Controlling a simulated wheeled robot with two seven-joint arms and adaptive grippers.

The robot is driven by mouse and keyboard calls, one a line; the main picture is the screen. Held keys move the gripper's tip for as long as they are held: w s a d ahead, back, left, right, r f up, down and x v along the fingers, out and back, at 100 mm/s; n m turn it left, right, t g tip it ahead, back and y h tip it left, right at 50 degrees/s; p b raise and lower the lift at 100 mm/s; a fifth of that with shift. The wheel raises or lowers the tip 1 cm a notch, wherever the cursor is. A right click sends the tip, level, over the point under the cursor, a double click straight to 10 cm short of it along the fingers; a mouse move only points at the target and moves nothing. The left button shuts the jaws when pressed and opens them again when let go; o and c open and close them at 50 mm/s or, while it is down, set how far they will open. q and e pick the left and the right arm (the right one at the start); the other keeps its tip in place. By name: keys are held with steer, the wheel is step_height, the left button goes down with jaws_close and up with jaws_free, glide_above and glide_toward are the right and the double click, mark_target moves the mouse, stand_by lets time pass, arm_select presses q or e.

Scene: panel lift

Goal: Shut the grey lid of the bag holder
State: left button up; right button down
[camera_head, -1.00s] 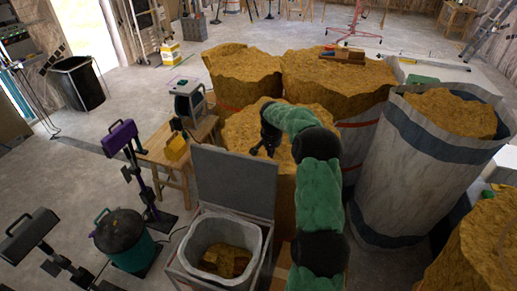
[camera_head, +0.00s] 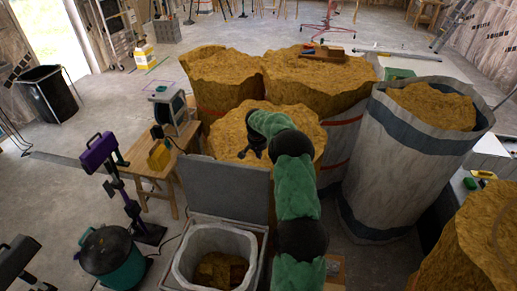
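The grey lid (camera_head: 225,190) of the bag holder stands upright, raised at the back of the holder. The bag holder (camera_head: 263,252) is a pale box at the bottom centre, its top open. A whitish bag (camera_head: 181,262) lines it, with brown material inside. My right gripper (camera_head: 251,153) is small and dark, at the end of the green arm. It shows just above the lid's top edge, on the far side of the lid, against a brown heap. Its fingers look apart and empty. Whether it touches the lid cannot be told.
Large bags of brown material (camera_head: 410,165) crowd behind and to the right. A wooden table (camera_head: 150,168) with a machine (camera_head: 168,103) stands left of the lid. A purple-topped stand (camera_head: 100,152) and a teal bin (camera_head: 112,255) are further left. Open floor lies at far left.

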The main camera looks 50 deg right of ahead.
steer(key=shift+s+a+f+p, duration=0.15)
steer(key=shift+s+a, duration=0.3)
steer(key=shift+a, duration=0.4)
steer(key=shift+s+a+f+p, duration=0.15)
steer(key=shift+s+a, duration=0.3)
steer(key=shift+a, duration=0.35)
